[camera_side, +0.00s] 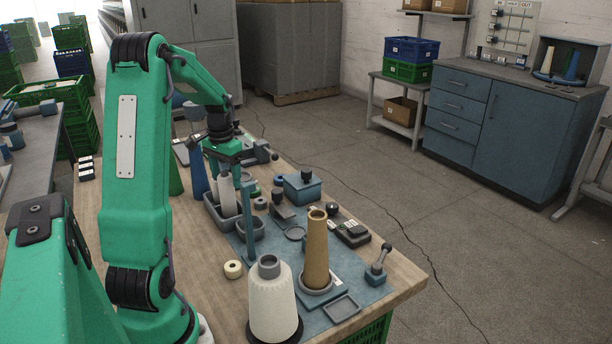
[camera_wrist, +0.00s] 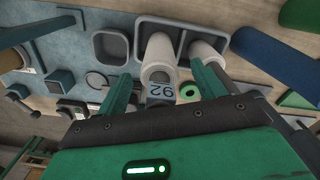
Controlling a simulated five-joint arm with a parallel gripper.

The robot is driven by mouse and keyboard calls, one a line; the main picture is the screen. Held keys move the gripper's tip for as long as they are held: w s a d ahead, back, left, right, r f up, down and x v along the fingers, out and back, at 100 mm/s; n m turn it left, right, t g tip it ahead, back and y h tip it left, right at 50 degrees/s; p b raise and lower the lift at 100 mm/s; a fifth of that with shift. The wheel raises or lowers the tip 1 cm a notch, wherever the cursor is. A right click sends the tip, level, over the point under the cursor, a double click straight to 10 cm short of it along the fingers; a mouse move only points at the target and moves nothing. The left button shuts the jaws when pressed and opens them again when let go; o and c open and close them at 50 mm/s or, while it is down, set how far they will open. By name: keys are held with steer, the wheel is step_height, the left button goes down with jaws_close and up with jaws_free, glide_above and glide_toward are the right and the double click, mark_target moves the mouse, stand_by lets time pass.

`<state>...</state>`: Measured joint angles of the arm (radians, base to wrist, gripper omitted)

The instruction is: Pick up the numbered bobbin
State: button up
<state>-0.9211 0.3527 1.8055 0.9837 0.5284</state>
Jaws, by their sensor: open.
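In the wrist view a pale bobbin (camera_wrist: 158,52) lies in view between my fingers, with a blue number tag (camera_wrist: 160,92) at its near end; the tag looks like 92 from this angle. A second pale bobbin (camera_wrist: 206,50) is beside it, partly hidden by my right-hand finger. Both are in a grey tray (camera_wrist: 185,25). My gripper (camera_wrist: 163,82) is open, its fingers on either side of the tagged bobbin, with no clear contact visible. In the side view my gripper (camera_side: 229,180) is above the tray (camera_side: 212,214), where a pale bobbin (camera_side: 228,198) stands.
A blue cone (camera_side: 198,176) and green cone (camera_side: 176,177) stand left of the tray. A small empty grey bin (camera_side: 249,229) is in front. A large white cone (camera_side: 272,303) and a tan cone (camera_side: 317,252) stand near the front. Bare wood shows along the bench's right edge.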

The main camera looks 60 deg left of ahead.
steer(key=c, duration=1.1)
steer(key=shift+r, duration=0.15)
steer(key=shift+r, duration=0.55)
steer(key=r, duration=0.3)
steer(key=shift+w+d+r, duration=0.1)
steer(key=shift+w+d, duration=0.1)
steer(key=shift+d, duration=0.05)
steer(key=w+d+r, duration=0.1)
steer(key=d+r, duration=0.1)
steer(key=d, duration=0.1)
steer(key=w+d+r, duration=0.1)
steer(key=d+r, duration=0.1)
steer(key=d, duration=0.2)
steer(key=w+d+r, duration=0.2)
steer(key=d, duration=0.1)
steer(key=shift+d+r, duration=0.15)
steer(key=shift+r, duration=0.2)
steer(key=shift+r, duration=3)
